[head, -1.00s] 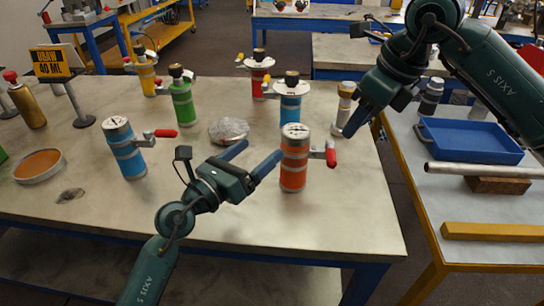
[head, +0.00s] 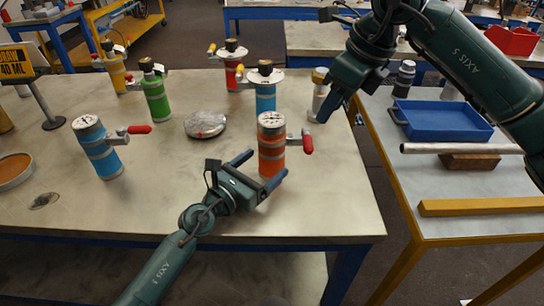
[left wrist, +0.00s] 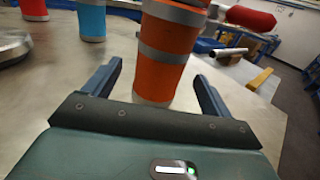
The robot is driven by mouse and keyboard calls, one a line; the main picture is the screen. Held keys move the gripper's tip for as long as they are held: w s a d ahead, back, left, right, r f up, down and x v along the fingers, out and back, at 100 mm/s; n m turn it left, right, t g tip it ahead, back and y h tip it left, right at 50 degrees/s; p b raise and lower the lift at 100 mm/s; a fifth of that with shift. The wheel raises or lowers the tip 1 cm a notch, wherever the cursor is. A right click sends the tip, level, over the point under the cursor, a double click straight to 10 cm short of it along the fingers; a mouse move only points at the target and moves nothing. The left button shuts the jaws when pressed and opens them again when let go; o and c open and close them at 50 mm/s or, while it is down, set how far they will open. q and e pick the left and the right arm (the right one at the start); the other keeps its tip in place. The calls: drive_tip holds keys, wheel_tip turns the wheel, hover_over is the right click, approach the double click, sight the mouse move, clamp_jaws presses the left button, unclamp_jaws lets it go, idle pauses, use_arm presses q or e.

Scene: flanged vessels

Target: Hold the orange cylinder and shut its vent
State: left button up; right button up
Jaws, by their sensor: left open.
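The orange cylinder (head: 272,160) stands upright on the metal table, with grey bands and a grey top. Its vent lever (head: 307,140) has a red handle, sticking out to the right. My left gripper (head: 262,168) is open, its fingers reaching toward the cylinder from the front left. In the left wrist view the orange cylinder (left wrist: 164,60) stands just ahead, between the lines of the two open fingers (left wrist: 158,78); its top is cut off. My right gripper (head: 322,108) hangs behind and right of the cylinder; its finger opening cannot be made out.
A blue cylinder (head: 98,150) with a red lever stands left. A round silver lid-like object (head: 205,124) lies between. Blue, green, red and yellow vessels stand behind. A side table at right holds a blue tray (head: 445,121) and a pipe (head: 460,148).

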sight(273, 158)
use_arm(q)
drive_tip(key=shift+x, duration=2.05)
drive_tip(key=c, duration=1.5)
